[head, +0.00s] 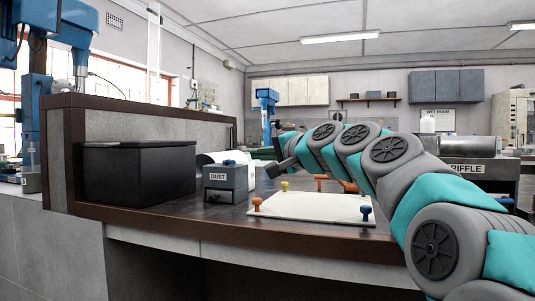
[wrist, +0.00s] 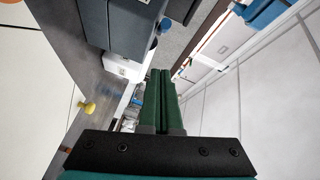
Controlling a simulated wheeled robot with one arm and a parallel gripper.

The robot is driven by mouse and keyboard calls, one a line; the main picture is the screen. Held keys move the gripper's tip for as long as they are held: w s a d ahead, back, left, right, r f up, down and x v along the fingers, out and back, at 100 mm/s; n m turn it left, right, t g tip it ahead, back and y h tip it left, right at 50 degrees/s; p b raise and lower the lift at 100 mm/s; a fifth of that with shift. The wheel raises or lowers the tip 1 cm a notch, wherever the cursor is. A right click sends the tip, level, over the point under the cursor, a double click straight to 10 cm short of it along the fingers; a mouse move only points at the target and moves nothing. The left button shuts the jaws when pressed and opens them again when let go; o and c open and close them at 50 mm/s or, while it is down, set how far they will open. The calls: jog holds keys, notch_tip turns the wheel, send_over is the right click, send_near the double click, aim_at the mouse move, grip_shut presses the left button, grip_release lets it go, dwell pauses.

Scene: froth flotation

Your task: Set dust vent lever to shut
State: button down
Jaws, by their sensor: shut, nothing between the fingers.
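The grey box labelled DUST (head: 225,181) stands on the dark bench top, left of the white board in the head view. A small blue knob (head: 229,162) shows at its top, and a small dark fitting is low on its front. I cannot tell the lever's setting. In the wrist view a grey box (wrist: 126,28) is at the top, with a blue knob (wrist: 164,25) at its right side. My gripper (wrist: 160,73) has its green fingers together and empty, a little apart from that knob. In the head view my gripper (head: 274,170) is just right of the DUST box.
A black bin (head: 138,174) stands left of the DUST box. A white board (head: 310,207) with yellow (head: 284,186), orange (head: 257,203) and blue (head: 366,212) pegs lies to the right, beneath my arm. A white roll (head: 214,158) lies behind the box.

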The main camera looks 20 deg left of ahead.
aim_at(229, 162)
jog(key=s+a, duration=0.1)
jog(key=s+a+f, duration=0.1)
jog(key=shift+s+a, duration=0.25)
jog(key=shift+a, duration=0.05)
dwell(0.3)
jog(key=shift+s+a+m+t+h, duration=0.2)
jog(key=shift+m+t+h, duration=0.1)
jog(key=shift+t+h, duration=0.1)
jog(key=shift+p, duration=0.35)
